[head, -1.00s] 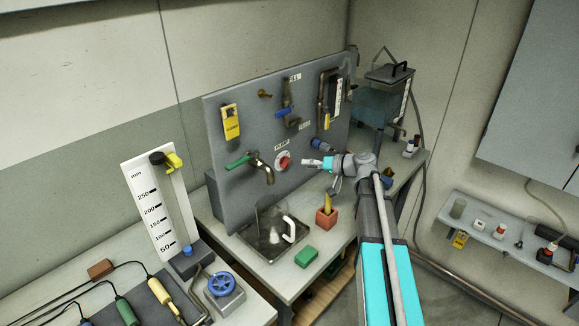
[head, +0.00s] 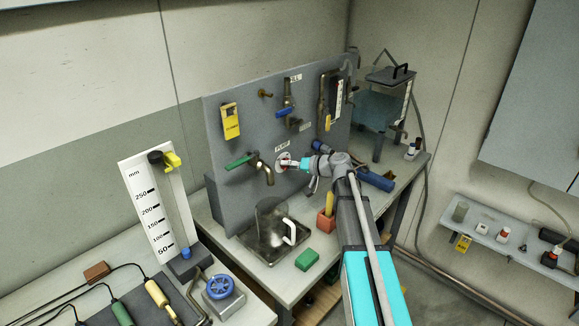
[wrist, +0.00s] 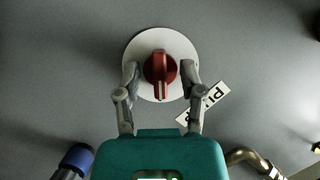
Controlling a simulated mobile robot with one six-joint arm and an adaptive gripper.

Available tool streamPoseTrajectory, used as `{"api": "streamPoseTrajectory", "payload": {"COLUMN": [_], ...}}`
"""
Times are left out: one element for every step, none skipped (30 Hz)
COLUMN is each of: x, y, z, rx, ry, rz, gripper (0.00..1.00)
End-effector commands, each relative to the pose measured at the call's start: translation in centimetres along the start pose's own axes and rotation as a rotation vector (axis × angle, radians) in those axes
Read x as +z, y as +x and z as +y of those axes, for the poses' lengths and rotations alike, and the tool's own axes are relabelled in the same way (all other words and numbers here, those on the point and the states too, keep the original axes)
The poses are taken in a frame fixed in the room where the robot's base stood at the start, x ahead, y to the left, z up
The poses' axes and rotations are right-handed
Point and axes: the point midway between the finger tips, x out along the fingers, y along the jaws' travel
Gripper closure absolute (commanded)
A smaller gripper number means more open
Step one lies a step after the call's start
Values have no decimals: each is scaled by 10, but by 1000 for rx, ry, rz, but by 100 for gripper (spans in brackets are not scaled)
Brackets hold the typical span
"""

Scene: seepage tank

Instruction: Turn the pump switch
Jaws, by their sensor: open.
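The pump switch is a red rotary knob (wrist: 160,72) on a round white plate (wrist: 145,45), mounted on the grey panel. In the wrist view its raised grip bar points roughly up and down. My gripper (wrist: 160,80) is open, with one finger on each side of the knob and a gap showing beside the bar. The fingertips overlap the white plate in view; I cannot tell if they touch it. In the head view my gripper (head: 290,163) is at the panel and hides most of the switch. A tilted PUMP label (wrist: 203,102) is beside the plate.
A green-handled tap (head: 262,168) is left of the switch, above a sink tray (head: 262,250). A blue-handled valve (head: 285,112) is above. A green block (head: 306,259) and an orange holder (head: 325,221) are on the bench below.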

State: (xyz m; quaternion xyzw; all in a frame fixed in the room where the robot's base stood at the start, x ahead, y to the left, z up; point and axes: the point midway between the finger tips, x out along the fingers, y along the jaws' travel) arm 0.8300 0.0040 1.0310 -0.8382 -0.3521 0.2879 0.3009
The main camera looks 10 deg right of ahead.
Motion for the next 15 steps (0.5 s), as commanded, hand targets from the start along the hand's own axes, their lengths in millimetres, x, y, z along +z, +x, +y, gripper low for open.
{"api": "streamPoseTrajectory", "payload": {"x": [0,0,0,0,0,0,0,0,0,0,0,0,0,0,0], "y": [0,0,0,0,0,0,0,-1,-1,-1,-1,-1,-1,-1,-1], "z": [0,0,0,0,0,0,0,0,0,0,0,0,0,0,0], "rx": [0,0,0,0,0,0,0,0,0,0,0,0,0,0,0], "ry": [0,0,0,0,0,0,0,0,0,0,0,0,0,0,0], "rz": [0,0,0,0,0,0,0,1,1,1,1,1,1,1,1], "gripper": [49,54,62,67,73,80,86,91,99,100,100,100,100,100,100]}}
